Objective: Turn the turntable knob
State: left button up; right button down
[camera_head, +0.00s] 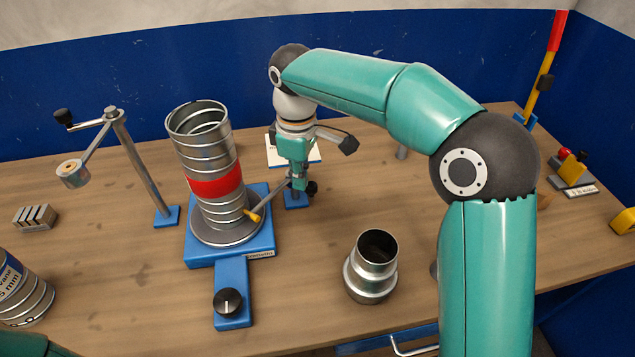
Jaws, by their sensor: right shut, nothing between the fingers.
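The turntable knob (228,302) is black with a pale pointer mark. It sits on the front arm of a blue base. The round grey turntable (206,238) on that base carries an upright spiral duct (208,160) with a red band (215,183). My right gripper (300,184) is shut and empty, behind and right of the duct, well away from the knob. It overlaps a small blue stand whose rod ends in a yellow tip (252,216) by the duct's foot; contact cannot be told. My left gripper is not in view.
A metal reducer (371,266) stands right of the base. A crank post (140,165) stands at the left, with grey blocks (35,217) beside it. Bare wood surrounds the knob's arm.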

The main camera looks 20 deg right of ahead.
aim_at(228, 303)
jog(key=k, duration=1)
